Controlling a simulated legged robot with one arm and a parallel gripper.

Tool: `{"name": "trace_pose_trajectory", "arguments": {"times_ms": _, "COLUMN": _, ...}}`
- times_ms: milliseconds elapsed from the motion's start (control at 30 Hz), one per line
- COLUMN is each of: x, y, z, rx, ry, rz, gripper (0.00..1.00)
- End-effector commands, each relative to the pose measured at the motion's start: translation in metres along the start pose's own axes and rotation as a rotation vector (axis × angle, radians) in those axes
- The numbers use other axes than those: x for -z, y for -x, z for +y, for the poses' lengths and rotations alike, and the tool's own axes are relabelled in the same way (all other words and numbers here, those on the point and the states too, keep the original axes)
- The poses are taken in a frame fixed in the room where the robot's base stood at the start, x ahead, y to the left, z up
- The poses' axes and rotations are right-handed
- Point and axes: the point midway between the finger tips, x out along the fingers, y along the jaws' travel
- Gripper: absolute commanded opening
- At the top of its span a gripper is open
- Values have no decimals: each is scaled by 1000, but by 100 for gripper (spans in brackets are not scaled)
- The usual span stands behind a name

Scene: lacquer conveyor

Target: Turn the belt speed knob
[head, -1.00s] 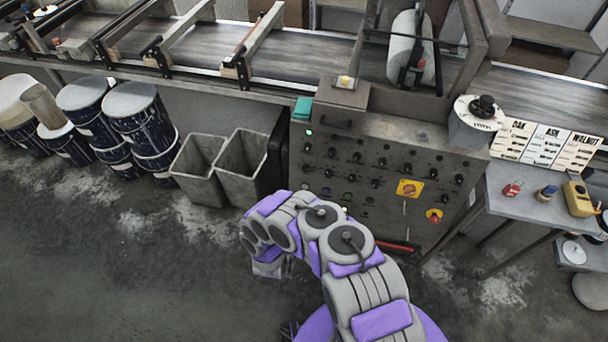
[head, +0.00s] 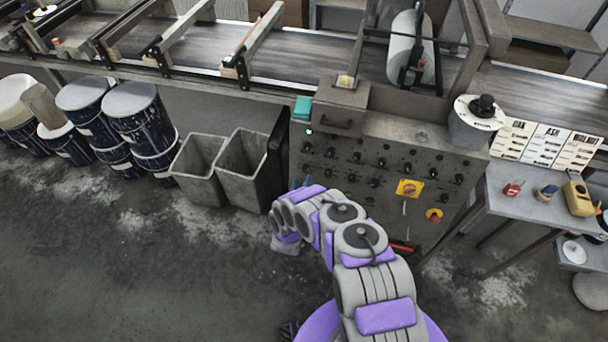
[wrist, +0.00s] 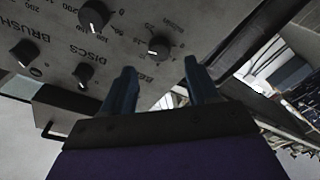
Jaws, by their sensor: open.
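The grey control panel (head: 420,160) carries rows of black knobs. In the wrist view, several black knobs with white marks show close up, among them one (wrist: 94,15) near the word DISCS and one (wrist: 25,53) near the word BRUSH. A knob (wrist: 159,47) appears between the fingers in the picture, beyond the tips; no contact shows. In the head view my arm is in front of the panel's lower left.
Two grey bins (head: 196,170) and dark blue drums (head: 141,118) are at left. A side table (head: 525,208) with small items is at right. The floor at front left is clear.

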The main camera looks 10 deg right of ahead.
Motion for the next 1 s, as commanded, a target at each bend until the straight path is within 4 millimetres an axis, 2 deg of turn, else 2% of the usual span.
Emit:
{"name": "trace_pose_trajectory", "arguments": {"times_ms": 100, "x": -2, "y": -21, "z": 0, "rx": -2, "ry": 0, "rz": -2, "gripper": 59}}
{"name": "trace_pose_trajectory", "arguments": {"times_ms": 300, "x": 0, "y": -44, "z": -1, "rx": -2, "ry": -1, "rz": 1, "gripper": 59}}
{"name": "trace_pose_trajectory", "arguments": {"times_ms": 700, "x": 0, "y": -51, "z": -1, "rx": 2, "ry": 2, "rz": -1, "gripper": 59}}
{"name": "trace_pose_trajectory", "arguments": {"times_ms": 1000, "x": 0, "y": -51, "z": 0, "rx": 1, "ry": 1, "rz": -1, "gripper": 32}}
